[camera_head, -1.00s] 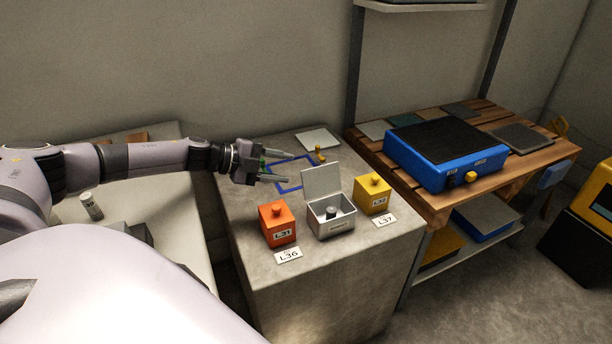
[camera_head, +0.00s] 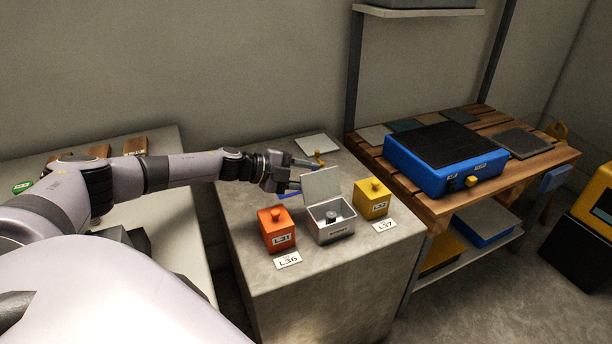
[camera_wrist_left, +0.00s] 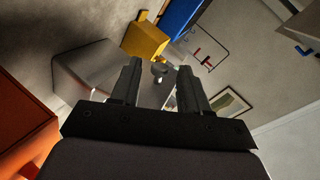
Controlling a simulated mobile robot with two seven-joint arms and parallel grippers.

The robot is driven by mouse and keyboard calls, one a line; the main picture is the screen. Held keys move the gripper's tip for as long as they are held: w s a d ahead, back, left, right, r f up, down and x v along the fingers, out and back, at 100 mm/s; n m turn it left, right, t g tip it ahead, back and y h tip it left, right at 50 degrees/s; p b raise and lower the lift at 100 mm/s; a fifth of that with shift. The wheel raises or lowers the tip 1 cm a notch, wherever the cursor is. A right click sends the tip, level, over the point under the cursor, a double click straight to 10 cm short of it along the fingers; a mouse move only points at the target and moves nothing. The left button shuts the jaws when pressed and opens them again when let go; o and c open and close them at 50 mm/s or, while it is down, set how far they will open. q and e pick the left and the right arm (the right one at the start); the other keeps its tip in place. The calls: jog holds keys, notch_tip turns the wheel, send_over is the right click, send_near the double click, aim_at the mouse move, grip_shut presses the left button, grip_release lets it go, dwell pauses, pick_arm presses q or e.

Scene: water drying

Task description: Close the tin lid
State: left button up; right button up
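The grey tin (camera_head: 336,232) stands on the grey bench between an orange box and a yellow box. Its lid (camera_head: 322,186) is open and stands up from the back edge, leaning slightly. A round grey item shows inside the tin. My left gripper (camera_head: 306,177) is behind and to the left of the raised lid, its fingers pointing right. The fingers are spread and empty; the lower tip is close to the lid, and I cannot tell if they touch. In the left wrist view the open fingers (camera_wrist_left: 160,84) also show. My right gripper is out of view.
The orange box (camera_head: 276,230) is left of the tin and the yellow box (camera_head: 371,199) right of it. A small yellow item (camera_head: 318,159) stands behind the lid. A blue device (camera_head: 436,165) sits on the wooden table at right. The bench front (camera_head: 325,275) is clear.

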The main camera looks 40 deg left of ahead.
aim_at(313, 195)
pick_arm(q)
grip_shut()
jog(key=shift+s+d+r+m+y+p, duration=0.3)
jog(key=shift+d+r+m+y+p, duration=0.3)
jog(key=shift+p, duration=1.05)
jog(key=shift+s+d+r+m+y+p, duration=0.2)
jog(key=shift+d+m+y+p, duration=0.1)
jog(key=shift+m+p, duration=0.3)
jog(key=shift+s+d+m+t+y+p, duration=0.2)
jog(key=shift+d+m+t+y+p, duration=0.1)
jog(key=shift+d+m+t+p, duration=0.3)
jog(key=shift+s+d+r+m+y+p, duration=0.15)
jog(key=shift+s+d+m+y+p, duration=0.05)
jog(key=shift+m+y+p, duration=0.25)
jog(key=shift+o, duration=0.9)
grip_release()
